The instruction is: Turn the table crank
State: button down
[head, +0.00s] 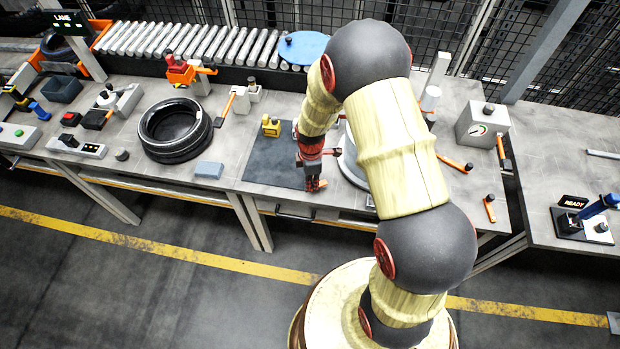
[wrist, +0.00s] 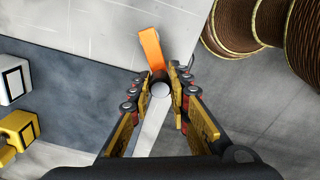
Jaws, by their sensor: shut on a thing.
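My gripper (head: 312,180) points down near the front edge of the workbench (head: 236,150), beside the dark mat. In the wrist view my gripper (wrist: 160,88) has its two fingers closed around a round grey knob (wrist: 160,90). In the head view a small orange bit shows under my gripper; the knob is hidden.
A yellow block (head: 271,127) stands on the dark mat (head: 262,165); it also shows in the wrist view (wrist: 18,130). A round grey disc (head: 350,168) sits partly behind my arm. A tyre (head: 176,130) and a blue-grey block (head: 209,169) lie left. A gauge box (head: 482,125) stands right.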

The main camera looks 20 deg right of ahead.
jog(key=shift+s+n, duration=0.25)
jog(key=shift+n, duration=0.25)
jog(key=c, duration=1.7)
grip_release()
jog(key=shift+o, duration=0.2)
notch_tip(320, 180, up, 12)
